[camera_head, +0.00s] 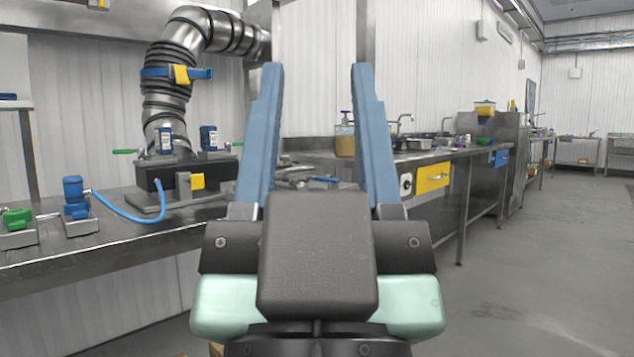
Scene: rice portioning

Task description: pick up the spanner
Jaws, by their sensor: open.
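My gripper (317,70) fills the middle of the view. Its two long blue fingers point up and stand wide apart, with nothing between them. I cannot make out the spanner for sure. A small blue object (325,179) shows between the fingers, beyond my gripper, among grey metal pieces on a worktop. It is too small to tell what it is. My gripper's body hides part of that worktop.
A steel bench (110,240) on the left bears blue and green valve fittings (76,197) and a bent ribbed metal duct (165,85). A steel counter (440,155) with a yellow drawer (433,177) and a soap bottle (345,137) runs along the right. The floor (545,270) at right is clear.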

